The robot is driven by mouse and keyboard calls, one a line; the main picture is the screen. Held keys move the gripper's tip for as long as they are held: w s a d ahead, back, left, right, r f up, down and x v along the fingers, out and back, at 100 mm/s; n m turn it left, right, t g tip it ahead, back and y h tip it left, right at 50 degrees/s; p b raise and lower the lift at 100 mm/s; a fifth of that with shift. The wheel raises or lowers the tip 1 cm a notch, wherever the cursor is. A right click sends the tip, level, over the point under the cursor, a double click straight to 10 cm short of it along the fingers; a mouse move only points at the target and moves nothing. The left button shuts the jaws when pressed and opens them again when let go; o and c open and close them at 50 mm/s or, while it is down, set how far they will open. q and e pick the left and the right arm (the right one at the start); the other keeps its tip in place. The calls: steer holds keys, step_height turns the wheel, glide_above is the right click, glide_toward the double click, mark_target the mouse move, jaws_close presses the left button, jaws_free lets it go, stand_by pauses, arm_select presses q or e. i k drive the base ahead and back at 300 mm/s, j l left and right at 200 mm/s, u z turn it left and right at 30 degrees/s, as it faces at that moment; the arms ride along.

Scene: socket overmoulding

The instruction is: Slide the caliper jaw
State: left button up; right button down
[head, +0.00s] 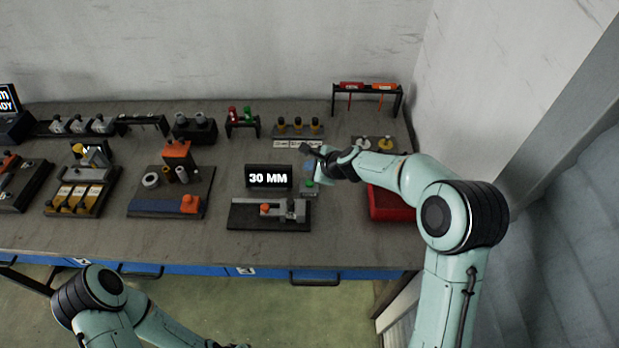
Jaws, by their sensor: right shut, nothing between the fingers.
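The caliper (270,223) is a dark base plate on the bench, with a grey metal rail and jaw block at its right end. An orange knob (265,209) sits near the middle of the rail. Behind it a black display (268,177) reads "30 MM". My right gripper (307,150) is shut and empty, above and behind the caliper's right end, apart from it. My left arm shows at the bottom left, in front of the bench; its gripper is out of the picture.
A small block with a green button (309,186) stands just behind the caliper's right end, below my right wrist. A red tray (390,205) lies to the right. A fixture with orange parts (170,204) stands to the left. Racks line the back; bare bench lies either side of the caliper.

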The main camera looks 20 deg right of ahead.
mark_target(266, 211)
steer(key=k, duration=1)
